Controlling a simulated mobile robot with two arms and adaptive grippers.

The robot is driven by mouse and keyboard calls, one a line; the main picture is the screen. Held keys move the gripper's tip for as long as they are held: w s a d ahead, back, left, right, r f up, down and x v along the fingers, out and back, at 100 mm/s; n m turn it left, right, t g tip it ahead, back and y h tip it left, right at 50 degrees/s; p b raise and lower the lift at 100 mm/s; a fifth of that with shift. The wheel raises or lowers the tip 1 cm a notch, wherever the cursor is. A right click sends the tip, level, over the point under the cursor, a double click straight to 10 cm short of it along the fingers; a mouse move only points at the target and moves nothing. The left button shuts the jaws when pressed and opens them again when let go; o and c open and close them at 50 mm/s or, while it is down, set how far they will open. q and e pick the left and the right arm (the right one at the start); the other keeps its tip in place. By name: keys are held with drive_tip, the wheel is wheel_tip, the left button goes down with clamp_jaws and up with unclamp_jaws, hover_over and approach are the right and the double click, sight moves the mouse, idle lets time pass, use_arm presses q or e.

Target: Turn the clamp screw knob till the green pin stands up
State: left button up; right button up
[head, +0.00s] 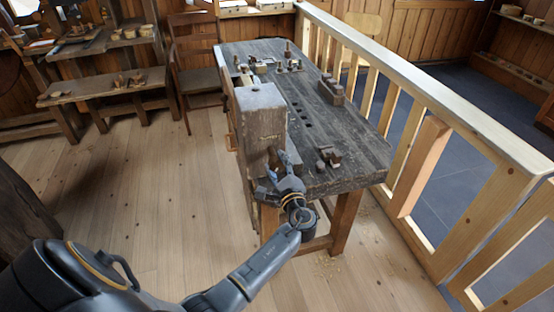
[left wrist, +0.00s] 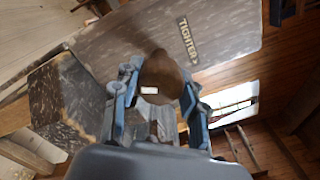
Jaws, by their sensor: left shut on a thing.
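The clamp screw knob (left wrist: 161,72) is a brown rounded piece on the face of a grey-brown wooden block (left wrist: 110,45). A label reading "TIGHTER" (left wrist: 188,40) is beside it, and a small white mark shows near the knob's lower edge. My left gripper (left wrist: 155,100) has its blue fingers on either side of the knob, shut on it. In the head view the gripper (head: 273,176) is at the near end of the block (head: 260,118), on the workbench. I cannot make out a green pin in either view. My right gripper is not in view.
The dark workbench (head: 345,150) has small wooden pieces and a long block (head: 331,90) on top. A wooden railing (head: 440,95) runs along its right side. A chair (head: 196,75) and a low bench (head: 105,88) stand back left. The plank floor at left is clear.

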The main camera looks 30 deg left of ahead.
use_arm(q)
drive_tip(key=shift+s+d+f+m+p, duration=0.15)
drive_tip(key=shift+m+p, duration=0.15)
drive_tip(key=shift+m, duration=0.25)
drive_tip(key=shift+w+f+m+p, duration=0.1)
drive_tip(key=shift+m+p, duration=0.2)
drive_tip(key=shift+m, duration=0.25)
drive_tip(key=shift+f+m, duration=0.2)
drive_tip(key=shift+m, duration=0.1)
drive_tip(key=o, duration=1.1)
drive_tip(key=shift+s+d, duration=0.1)
drive_tip(key=shift+c, duration=0.2)
drive_tip(key=shift+o, duration=0.5)
drive_tip(key=shift+r, duration=0.35)
drive_tip(key=v, duration=1.2)
